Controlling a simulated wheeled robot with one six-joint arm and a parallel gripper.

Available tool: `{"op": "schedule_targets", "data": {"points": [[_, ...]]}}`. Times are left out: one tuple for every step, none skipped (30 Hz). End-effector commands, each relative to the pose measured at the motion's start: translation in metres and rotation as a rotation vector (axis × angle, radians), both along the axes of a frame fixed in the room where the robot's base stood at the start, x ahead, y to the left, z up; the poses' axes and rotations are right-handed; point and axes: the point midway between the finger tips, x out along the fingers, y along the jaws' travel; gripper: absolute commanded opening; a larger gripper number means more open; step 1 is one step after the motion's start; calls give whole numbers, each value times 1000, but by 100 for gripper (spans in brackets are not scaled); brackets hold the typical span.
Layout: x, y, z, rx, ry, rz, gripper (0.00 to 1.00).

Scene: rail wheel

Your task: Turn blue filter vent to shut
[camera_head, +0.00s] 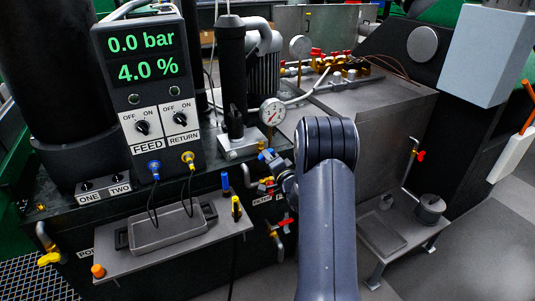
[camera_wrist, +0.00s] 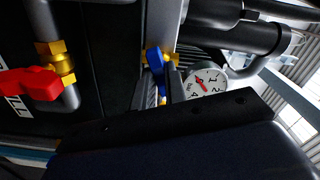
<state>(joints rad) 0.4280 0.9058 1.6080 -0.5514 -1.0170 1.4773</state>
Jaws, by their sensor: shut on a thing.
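The blue filter vent handle (camera_head: 267,154) sits on a small brass valve at the front of the machine, just below the round gauge. In the wrist view the blue handle (camera_wrist: 155,60) stands between the two dark fingers, with brass fittings behind it. My gripper (camera_wrist: 164,84) is shut on the blue handle. In the head view my gripper (camera_head: 274,163) is small and partly hidden by my own arm, so the handle's exact angle is hard to tell.
A red-handled valve (camera_wrist: 30,85) is close by at left in the wrist view. The pressure gauge (camera_head: 272,112) and black filter cylinder (camera_head: 231,75) stand just above. A shelf with a grey tray (camera_head: 160,234) juts out at left. Open floor (camera_head: 480,245) lies at right.

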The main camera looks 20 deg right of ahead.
Motion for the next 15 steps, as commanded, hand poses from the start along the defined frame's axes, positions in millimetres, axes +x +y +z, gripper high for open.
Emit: {"op": "schedule_targets", "data": {"points": [[0,0,0,23,3,-1,0],[0,0,0,31,2,0,0],[0,0,0,38,2,0,0],[0,0,-1,40,2,0,0],[0,0,-1,41,2,0,0],[0,0,-1,40,2,0,0],[0,0,-1,39,2,0,0],[0,0,-1,39,2,0,0],[0,0,-1,39,2,0,0],[0,0,-1,39,2,0,0],[0,0,-1,42,2,0,0],[0,0,0,53,3,1,0],[0,0,0,70,5,0,0],[0,0,1,93,5,0,0],[0,0,2,133,7,0,0]]}}
